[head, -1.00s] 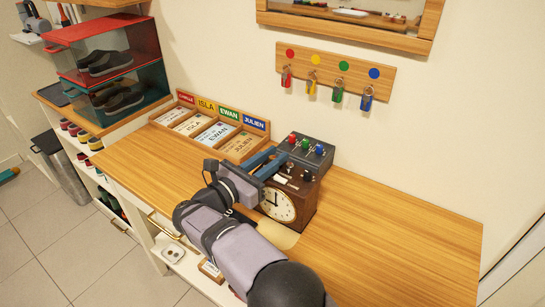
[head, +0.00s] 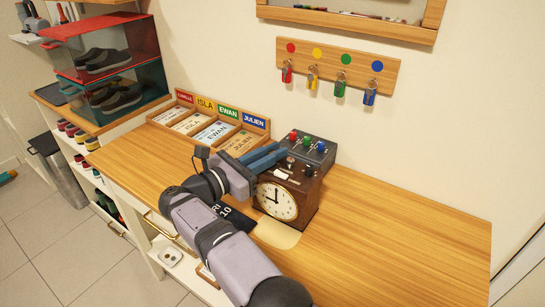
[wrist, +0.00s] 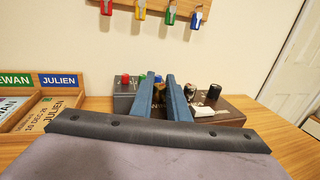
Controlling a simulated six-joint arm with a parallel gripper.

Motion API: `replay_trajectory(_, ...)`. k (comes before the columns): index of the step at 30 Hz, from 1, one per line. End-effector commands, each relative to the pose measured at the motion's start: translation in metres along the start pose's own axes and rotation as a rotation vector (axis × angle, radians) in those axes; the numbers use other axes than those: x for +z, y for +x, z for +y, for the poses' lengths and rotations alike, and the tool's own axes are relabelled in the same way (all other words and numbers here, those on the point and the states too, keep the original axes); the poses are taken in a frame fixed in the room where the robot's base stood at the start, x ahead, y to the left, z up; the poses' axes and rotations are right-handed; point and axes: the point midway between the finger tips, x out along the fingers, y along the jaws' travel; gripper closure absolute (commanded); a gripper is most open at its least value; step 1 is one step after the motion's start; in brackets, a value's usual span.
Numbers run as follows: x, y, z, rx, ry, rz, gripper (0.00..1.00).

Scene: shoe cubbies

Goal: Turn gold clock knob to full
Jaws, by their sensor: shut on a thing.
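The clock (head: 276,201) is a dark brown wooden box with a cream dial and black hands, standing on the wooden top. Its upper face carries a brownish knob (head: 290,160), a black knob (head: 308,171) and a white lever (head: 284,174). My gripper (head: 284,152) reaches over the clock's left top edge with two blue fingers.
A grey box with red, green and blue switches (head: 321,152) stands right behind the clock. A name-card tray (head: 262,123) lies to the left. A key rack (head: 335,67) hangs above. The wooden top (head: 410,235) is clear to the right.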

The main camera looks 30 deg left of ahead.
Motion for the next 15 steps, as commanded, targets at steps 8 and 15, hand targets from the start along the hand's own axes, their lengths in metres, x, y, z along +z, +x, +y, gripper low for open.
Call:
replay_trajectory(8,0.0005,0.0,-0.0011,-0.004,0.0,0.001,0.81)
replay_trajectory(15,-0.0003,0.0002,-0.0009,-0.003,-0.001,0.002,0.77)
